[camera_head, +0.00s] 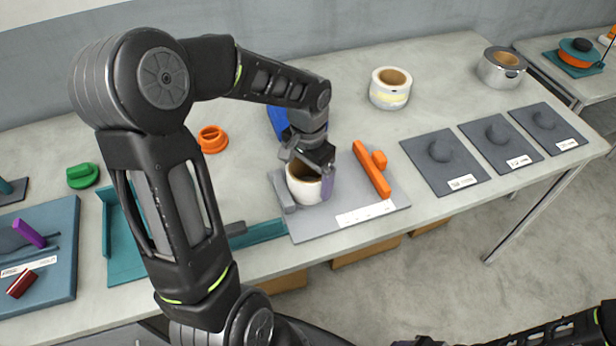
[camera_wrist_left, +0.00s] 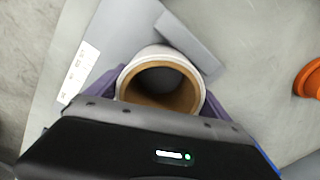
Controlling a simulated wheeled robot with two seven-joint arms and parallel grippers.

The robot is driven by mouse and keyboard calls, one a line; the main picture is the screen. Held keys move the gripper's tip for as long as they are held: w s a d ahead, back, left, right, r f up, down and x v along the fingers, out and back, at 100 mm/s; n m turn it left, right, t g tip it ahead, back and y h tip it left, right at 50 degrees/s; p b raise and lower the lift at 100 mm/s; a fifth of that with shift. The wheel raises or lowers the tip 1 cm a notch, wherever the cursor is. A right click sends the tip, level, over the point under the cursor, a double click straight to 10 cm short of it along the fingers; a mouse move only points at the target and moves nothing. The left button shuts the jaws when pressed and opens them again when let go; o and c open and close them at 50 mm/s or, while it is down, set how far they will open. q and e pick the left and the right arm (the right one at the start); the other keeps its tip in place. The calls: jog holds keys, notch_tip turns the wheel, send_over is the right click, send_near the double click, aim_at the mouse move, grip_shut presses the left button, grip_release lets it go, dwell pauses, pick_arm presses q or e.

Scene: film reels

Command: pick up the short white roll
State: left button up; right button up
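A short white roll (camera_head: 303,189) with a brown core stands upright on a grey board (camera_head: 387,208) near the table's front edge. In the left wrist view the white roll (camera_wrist_left: 158,52) shows between my gripper's purple fingers. My left gripper (camera_head: 312,180) reaches down over it, with one finger along its right side. In the wrist view the left gripper (camera_wrist_left: 160,92) has a finger against each side of the roll, so it looks shut on it. The roll's underside is hidden. My right arm shows at the lower right, but its fingertips are out of view.
A grey block (camera_head: 283,191) is close beside the roll, with an orange bar (camera_head: 371,169) on its right. A larger white roll (camera_head: 389,89) and a silver roll (camera_head: 502,68) stand farther back. Dark pads (camera_head: 444,161) lie at the right.

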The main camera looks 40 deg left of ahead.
pick_arm(q)
jog(key=c, duration=1.3)
jog(key=shift+r+b, duration=0.45)
jog(key=shift+r, duration=4.6)
jog(key=shift+c, duration=0.2)
